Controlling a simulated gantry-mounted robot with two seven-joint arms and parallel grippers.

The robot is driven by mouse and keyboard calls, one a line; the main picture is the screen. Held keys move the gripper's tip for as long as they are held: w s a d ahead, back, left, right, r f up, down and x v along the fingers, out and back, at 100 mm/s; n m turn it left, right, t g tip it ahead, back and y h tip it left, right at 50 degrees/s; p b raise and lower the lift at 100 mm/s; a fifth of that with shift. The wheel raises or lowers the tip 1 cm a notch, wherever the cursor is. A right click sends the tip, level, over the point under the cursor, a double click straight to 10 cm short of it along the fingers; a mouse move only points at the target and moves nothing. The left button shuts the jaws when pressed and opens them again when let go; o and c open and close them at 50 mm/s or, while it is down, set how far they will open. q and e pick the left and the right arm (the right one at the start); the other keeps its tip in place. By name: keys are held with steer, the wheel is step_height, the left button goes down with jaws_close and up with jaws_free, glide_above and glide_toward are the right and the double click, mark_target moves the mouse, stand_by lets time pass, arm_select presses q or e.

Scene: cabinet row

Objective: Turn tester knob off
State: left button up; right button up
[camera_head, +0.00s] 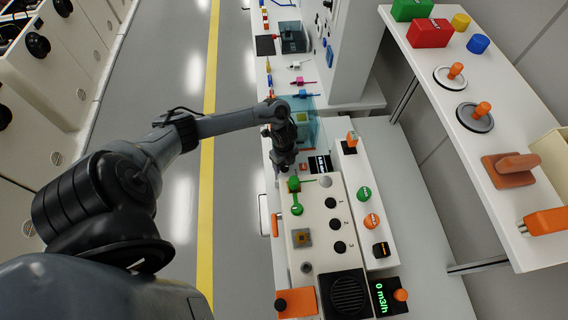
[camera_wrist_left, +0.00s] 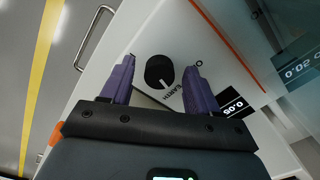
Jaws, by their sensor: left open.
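The tester knob (camera_wrist_left: 156,68), round and black with a white pointer line, sits on a white panel in the left wrist view. The pointer aims toward the word EARTH, printed below and to the right. My left gripper (camera_wrist_left: 159,65) is open, with its purple fingers apart on either side of the knob in the picture. I cannot tell how far the fingertips are above the panel. In the head view my left gripper (camera_head: 283,163) points down over the bench, and the arm hides the knob. My right gripper is not in view.
A black display (camera_wrist_left: 236,105) lies right of the knob. A metal handle (camera_wrist_left: 95,38) is on the panel's left side. In the head view a green lever (camera_head: 295,196) and several black knobs (camera_head: 331,203) sit just below the gripper. A shelf (camera_head: 437,95) runs along the right.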

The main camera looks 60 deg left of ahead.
arm_select(q)
steer(key=c, duration=1)
steer(key=shift+r+n+p, duration=0.2)
steer(key=shift+n+p, duration=0.3)
steer(key=shift+p, duration=0.4)
steer(key=shift+c, duration=0.2)
steer(key=n+p, duration=0.7)
steer(key=p, duration=0.1)
steer(key=shift+s+d+p, duration=0.1)
steer(key=shift+p, duration=0.2)
steer(key=n+p, duration=0.2)
steer(key=n, duration=0.1)
steer(key=shift+f, duration=0.1)
steer(key=shift+n+p, duration=0.3)
steer(key=shift+n, duration=0.2)
steer(key=shift+f, duration=0.1)
steer(key=o, duration=1)
